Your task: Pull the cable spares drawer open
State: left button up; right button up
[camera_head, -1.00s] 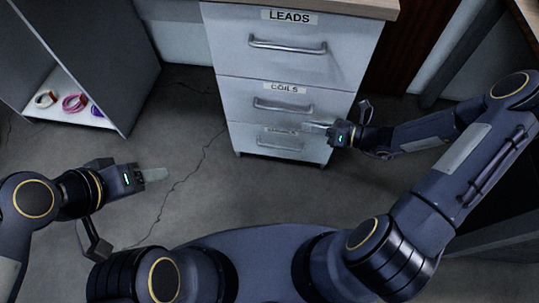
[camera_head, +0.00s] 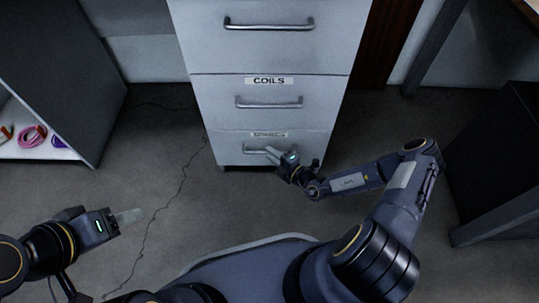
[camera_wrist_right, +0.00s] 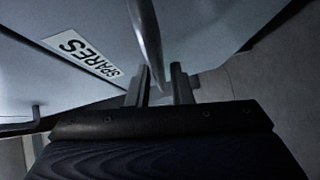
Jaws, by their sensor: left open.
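The bottom drawer (camera_head: 225,145) of the cabinet is closed and bears a SPARES label (camera_wrist_right: 85,57), small and blurred in the head view. Its bar handle (camera_head: 252,151) also shows in the right wrist view (camera_wrist_right: 147,35). My right gripper (camera_head: 272,154) is at this handle and covers its right part in the head view. In the right wrist view its two fingers (camera_wrist_right: 161,83) stand apart, with the handle's bar running between them; I cannot tell whether they touch it. My left gripper (camera_head: 130,215) is open and empty over the floor at the left, far from the drawer.
The closed COILS drawer (camera_head: 220,100) and another closed drawer (camera_head: 210,45) are above. A grey shelf unit (camera_head: 60,80) with several coloured rings stands left. A dark cabinet (camera_head: 500,150) stands right. The floor in front of the drawers is clear.

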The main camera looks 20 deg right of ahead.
jog(key=shift+w+a+f, duration=0.1)
jog(key=shift+w+a, duration=0.25)
jog(key=shift+w, duration=0.3)
grip_shut()
